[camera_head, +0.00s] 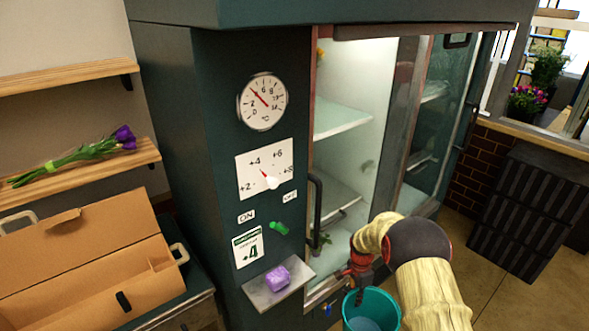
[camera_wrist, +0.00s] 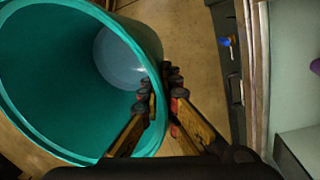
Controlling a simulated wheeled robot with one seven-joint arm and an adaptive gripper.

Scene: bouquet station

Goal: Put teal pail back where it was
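The teal pail (camera_head: 371,309) is at the bottom of the head view, in front of the tall dark green cooler, with its base cut off. In the wrist view the pail (camera_wrist: 60,110) fills the left side, tilted in the picture, and I see into its empty-looking inside. My gripper (camera_wrist: 163,97) is closed on the pail's rim, with one finger inside the wall and one outside. In the head view my gripper (camera_head: 359,285) is at the pail's upper left rim. I cannot tell whether the pail's base touches the floor.
The cooler (camera_head: 211,150) has lit shelves (camera_head: 342,119) behind its front opening. A purple block (camera_head: 278,279) lies on a small ledge on its side. A cardboard box (camera_head: 85,262) and purple flowers (camera_head: 75,158) are at left. Dark ribbed crates (camera_head: 528,205) stand at right.

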